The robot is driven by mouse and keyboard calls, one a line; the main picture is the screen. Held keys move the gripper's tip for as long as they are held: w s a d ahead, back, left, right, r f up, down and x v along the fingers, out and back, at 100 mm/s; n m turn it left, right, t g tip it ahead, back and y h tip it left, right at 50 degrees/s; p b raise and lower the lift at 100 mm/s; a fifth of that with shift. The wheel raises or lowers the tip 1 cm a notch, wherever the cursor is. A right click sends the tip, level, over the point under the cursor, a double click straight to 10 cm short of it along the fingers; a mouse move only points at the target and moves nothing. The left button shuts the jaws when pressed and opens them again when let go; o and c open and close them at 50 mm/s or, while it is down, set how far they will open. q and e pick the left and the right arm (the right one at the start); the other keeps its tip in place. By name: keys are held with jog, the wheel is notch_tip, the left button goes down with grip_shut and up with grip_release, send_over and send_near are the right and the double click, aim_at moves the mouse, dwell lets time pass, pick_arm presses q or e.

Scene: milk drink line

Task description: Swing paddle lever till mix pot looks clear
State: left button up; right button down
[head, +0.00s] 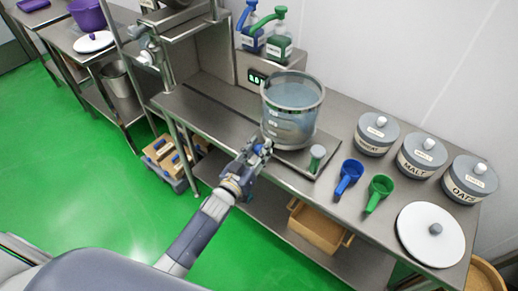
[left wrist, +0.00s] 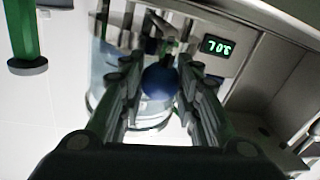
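A clear mix pot (head: 290,115) with bluish, see-through contents stands on the steel bench; part of it shows in the left wrist view (left wrist: 108,85). My left gripper (head: 262,146) is low at the pot's front left side. In the left wrist view, my left gripper's fingers (left wrist: 159,68) sit on both sides of a round blue knob (left wrist: 158,82) and appear closed on it. The knob seems to be the end of the paddle lever; the rest of the lever is hidden. My right gripper is out of view.
A lit display (head: 257,79) stands behind the pot, with pump bottles (head: 279,45) above. Right of the pot are a blue scoop (head: 348,177), a green scoop (head: 378,191), lidded canisters (head: 421,155) and a white lid (head: 430,236). A wooden box (head: 318,230) is below.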

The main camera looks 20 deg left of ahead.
pick_arm(q)
grip_shut()
jog(key=shift+w+a, duration=0.1)
jog(key=shift+w+a+m+g+h, duration=0.15)
jog(key=shift+w+a+m+h, duration=0.1)
jog(key=shift+a+m+h, duration=0.25)
jog(key=shift+w+a+m+g+h, duration=0.25)
jog(key=shift+a+h, duration=0.2)
jog(key=shift+h, duration=0.25)
jog(key=w+a+m+h+b, duration=0.1)
jog(key=w+a+m+g+h+b, duration=0.1)
jog(key=h+b, duration=0.1)
jog(key=shift+a+f+m+g, duration=0.15)
jog(key=shift+a+m+g, duration=0.1)
jog(key=shift+a+g, duration=0.05)
jog(key=shift+w+a+b, duration=0.65)
jog(key=shift+w+b, duration=0.05)
jog(key=shift+w, duration=0.1)
jog(key=shift+w+a, duration=0.35)
jog(key=shift+w, duration=0.05)
jog(key=shift+r, duration=0.2)
